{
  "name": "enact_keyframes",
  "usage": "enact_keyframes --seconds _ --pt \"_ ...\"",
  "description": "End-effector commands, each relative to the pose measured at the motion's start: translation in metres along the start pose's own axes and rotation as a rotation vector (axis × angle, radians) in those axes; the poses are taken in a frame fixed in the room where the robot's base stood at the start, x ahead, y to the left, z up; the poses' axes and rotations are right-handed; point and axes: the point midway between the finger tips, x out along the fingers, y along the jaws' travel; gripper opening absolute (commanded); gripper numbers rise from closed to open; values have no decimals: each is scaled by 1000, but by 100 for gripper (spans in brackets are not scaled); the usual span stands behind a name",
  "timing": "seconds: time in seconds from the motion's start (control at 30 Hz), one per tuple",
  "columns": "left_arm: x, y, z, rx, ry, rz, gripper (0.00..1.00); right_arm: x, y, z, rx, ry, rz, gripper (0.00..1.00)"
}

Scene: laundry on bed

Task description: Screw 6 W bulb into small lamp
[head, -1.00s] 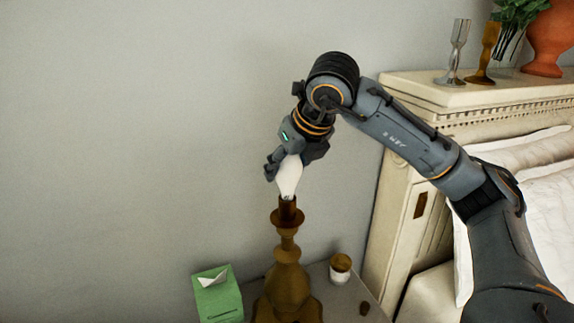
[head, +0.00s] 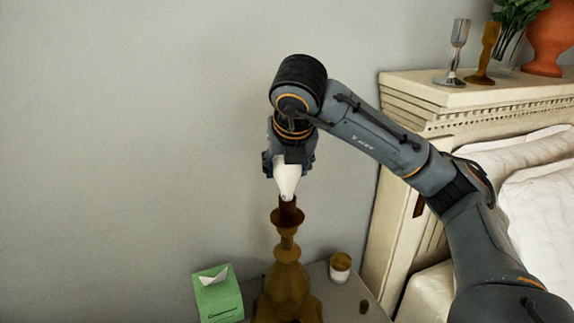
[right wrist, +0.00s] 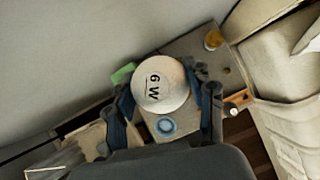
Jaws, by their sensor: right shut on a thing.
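The 6 W bulb (head: 287,180) is white and sits between the fingers of my right gripper (head: 287,168), which is shut on it. Its narrow end points down at the top of the small lamp (head: 287,275), a brown-gold turned stand on the bedside table. The bulb's lower tip meets or nearly meets the lamp's dark socket (head: 288,205); I cannot tell whether any thread is engaged. In the right wrist view the bulb's round top (right wrist: 160,84) shows the text "6 W" between both fingers and hides the lamp below. My left gripper is not in view.
A green tissue box (head: 218,295) stands left of the lamp on the bedside table (head: 345,300). A small jar (head: 340,267) stands to its right. The cream headboard (head: 420,95) carries candlesticks and an orange vase (head: 549,40). The bed lies right.

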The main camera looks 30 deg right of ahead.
Motion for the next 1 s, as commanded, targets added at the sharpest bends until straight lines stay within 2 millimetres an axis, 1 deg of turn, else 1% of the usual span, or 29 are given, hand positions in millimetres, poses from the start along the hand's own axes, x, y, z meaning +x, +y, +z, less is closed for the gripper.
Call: enact_keyframes --seconds 0.03,0.1,0.3,0.73,0.83,1.0 --pt "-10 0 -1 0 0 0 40 -4 0 2 26 3 -21 22" --pt "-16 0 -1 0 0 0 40 -4 0 2 71 3 -50 22" --pt "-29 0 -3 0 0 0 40 -2 0 2 129 3 -86 22" --pt "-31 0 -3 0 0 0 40 0 0 0 149 2 -97 22" --pt "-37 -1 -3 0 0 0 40 -2 0 1 161 3 -106 22" --pt "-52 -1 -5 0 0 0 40 -4 0 2 212 3 -140 22"
